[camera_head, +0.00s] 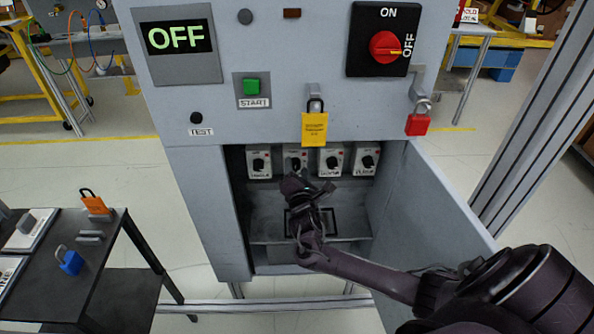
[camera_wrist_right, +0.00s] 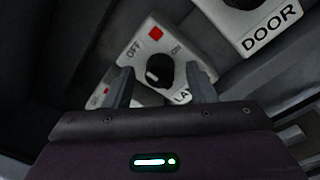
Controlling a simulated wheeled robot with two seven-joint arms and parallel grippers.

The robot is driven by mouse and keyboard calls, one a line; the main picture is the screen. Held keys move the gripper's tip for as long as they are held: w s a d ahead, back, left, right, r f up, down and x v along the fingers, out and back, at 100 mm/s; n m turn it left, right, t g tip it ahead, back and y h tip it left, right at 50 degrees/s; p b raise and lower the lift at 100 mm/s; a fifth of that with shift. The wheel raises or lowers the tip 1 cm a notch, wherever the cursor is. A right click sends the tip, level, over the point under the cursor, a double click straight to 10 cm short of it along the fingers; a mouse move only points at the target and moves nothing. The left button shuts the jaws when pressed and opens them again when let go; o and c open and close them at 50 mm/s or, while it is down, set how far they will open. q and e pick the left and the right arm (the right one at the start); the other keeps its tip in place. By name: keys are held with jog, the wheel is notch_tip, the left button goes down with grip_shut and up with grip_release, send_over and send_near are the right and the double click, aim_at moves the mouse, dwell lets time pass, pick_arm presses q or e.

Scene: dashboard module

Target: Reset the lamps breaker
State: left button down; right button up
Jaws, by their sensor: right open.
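The lamps breaker (camera_wrist_right: 146,56) is a white plate with a black rotary knob, OFF and ON marks and a red square; its label is partly covered and reads "LA". In the head view it appears to be the second breaker (camera_head: 294,160) from the left in the open lower compartment. My right gripper (camera_wrist_right: 162,88) is open, with one finger on each side of the knob in the wrist view. Contact with the knob cannot be told. In the head view my right gripper (camera_head: 300,180) is just below that breaker and hides its label. My left gripper is not in view.
Breakers stand on both sides, including the DOOR breaker (camera_wrist_right: 250,22). The compartment door (camera_head: 440,205) hangs open at right. A dark table (camera_head: 105,262) stands left.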

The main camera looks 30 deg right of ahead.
jog(key=c, duration=1)
jog(key=m, duration=0.4)
jog(key=shift+f, duration=0.1)
jog(key=m, duration=0.4)
jog(key=shift+f+m+h, duration=0.1)
jog(key=shift+m+h, duration=0.2)
jog(key=shift+m, duration=0.1)
jog(key=m, duration=0.4)
jog(key=shift+f+m+b, duration=0.1)
jog(key=shift+m+b, duration=0.3)
jog(key=m, duration=0.5)
jog(key=shift+h+b, duration=0.3)
jog(key=shift+b, duration=0.05)
